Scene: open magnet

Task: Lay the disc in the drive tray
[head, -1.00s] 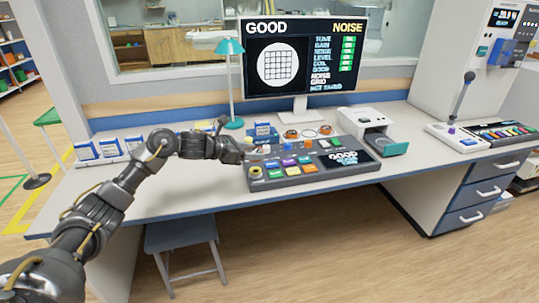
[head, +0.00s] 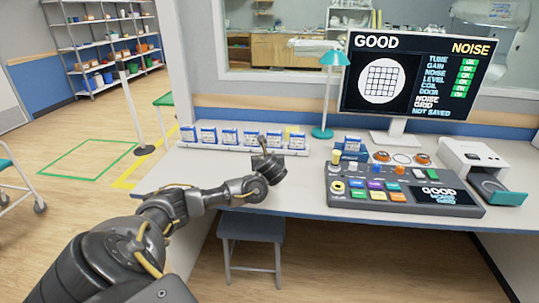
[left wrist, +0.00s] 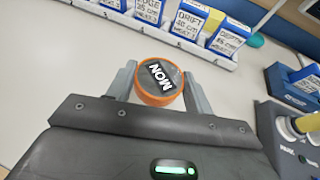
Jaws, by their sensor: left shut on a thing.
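In the head view the left gripper (head: 268,160) is left of the console, in front of the box row; the disc is too hidden there to make out. The drive (head: 472,160) is a white box at the right of the desk. Its teal tray (head: 512,198) sticks out at the front, with a dark round area in it. My right gripper is not in view.
A white rack (head: 235,149) of blue-and-white boxes lies behind the gripper. The console (head: 345,203) with coloured buttons is between gripper and drive. A teal lamp (head: 322,132) and the monitor (head: 417,75) stand at the back.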

